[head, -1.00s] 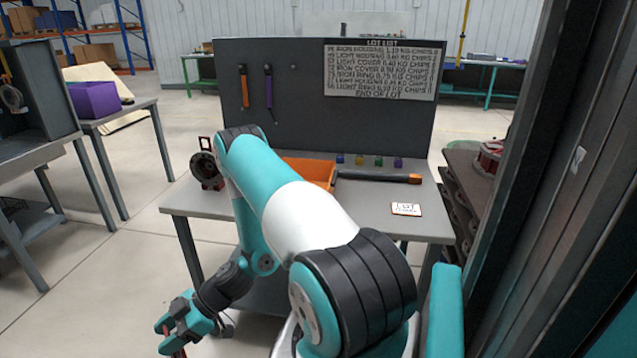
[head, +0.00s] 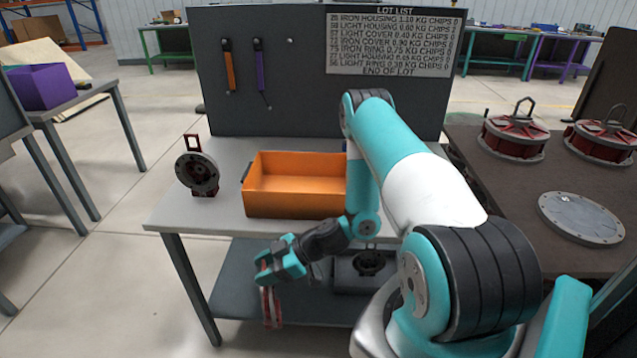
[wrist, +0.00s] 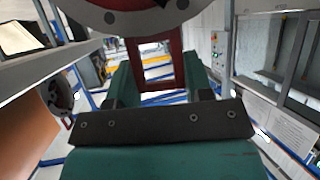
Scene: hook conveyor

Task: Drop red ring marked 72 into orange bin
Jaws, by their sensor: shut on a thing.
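My gripper (head: 280,268) is shut on a red ring part (head: 270,308), which hangs below the jaws in front of the table. In the wrist view, its red square loop (wrist: 136,70) is between the fingers, with a grey bolted flange at the top edge. No number on it is legible. The orange bin (head: 295,206) stands open on the grey table, above and behind my gripper in the head view; its visible inside looks empty. An orange surface, apparently the bin, shows at the left of the wrist view (wrist: 25,140).
A dark round flange on a red bracket (head: 198,174) stands left of the bin. A dark part (head: 369,263) sits in a tray on the lower shelf. The conveyor (head: 510,195) at right carries red housings (head: 514,135) and a grey cover (head: 580,217). A pegboard (head: 285,110) backs the table.

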